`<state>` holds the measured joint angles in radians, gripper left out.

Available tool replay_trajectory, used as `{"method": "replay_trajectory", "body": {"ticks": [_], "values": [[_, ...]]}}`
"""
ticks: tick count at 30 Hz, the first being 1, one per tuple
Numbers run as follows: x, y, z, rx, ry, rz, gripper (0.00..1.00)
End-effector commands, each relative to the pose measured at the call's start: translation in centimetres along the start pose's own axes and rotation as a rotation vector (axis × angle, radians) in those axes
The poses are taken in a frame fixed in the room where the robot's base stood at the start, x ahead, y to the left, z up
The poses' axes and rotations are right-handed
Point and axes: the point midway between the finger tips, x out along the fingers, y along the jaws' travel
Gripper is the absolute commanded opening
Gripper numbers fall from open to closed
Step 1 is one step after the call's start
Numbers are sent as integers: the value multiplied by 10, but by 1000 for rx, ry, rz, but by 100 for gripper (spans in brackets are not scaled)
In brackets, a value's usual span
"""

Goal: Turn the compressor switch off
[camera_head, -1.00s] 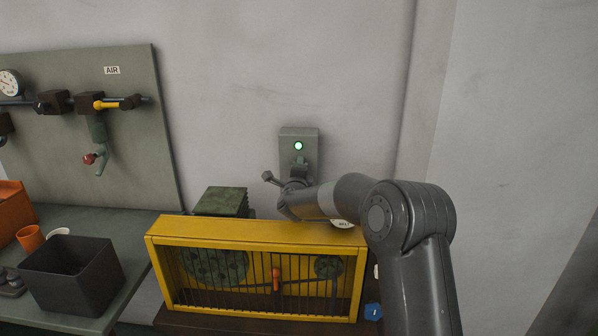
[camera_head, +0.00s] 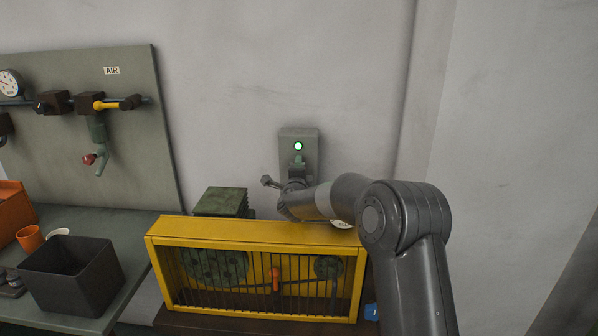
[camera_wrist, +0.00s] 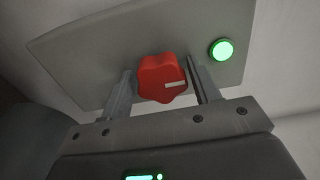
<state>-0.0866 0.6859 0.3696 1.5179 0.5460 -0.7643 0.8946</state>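The compressor switch is a red rotary knob (camera_wrist: 162,80) with a white mark, on a grey switch box (camera_head: 286,139). The box is fixed to the wall, and its round green lamp (camera_head: 298,146) is lit; the lamp also shows in the wrist view (camera_wrist: 221,50). My gripper (camera_wrist: 160,68) has one finger on each side of the knob. The fingers are apart, with a narrow gap visible on the left; contact on the right side cannot be told. In the head view my gripper (camera_head: 298,168) is at the box and hides the knob.
A yellow guard frame (camera_head: 255,232) with bars stands below the box, under my forearm. A green ribbed block (camera_head: 222,202) is behind it. At left are a dark bin (camera_head: 72,285) on a bench and an air panel (camera_head: 140,150). The wall at right is clear.

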Motion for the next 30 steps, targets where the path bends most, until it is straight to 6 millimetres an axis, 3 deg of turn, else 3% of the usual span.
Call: {"method": "replay_trajectory", "body": {"ticks": [4, 14, 30], "values": [[0, -1, 0, 1, 0, -2, 67], [-6, -2, 0, 0, 0, -2, 67], [-91, -2, 0, 0, 0, -2, 67]]}}
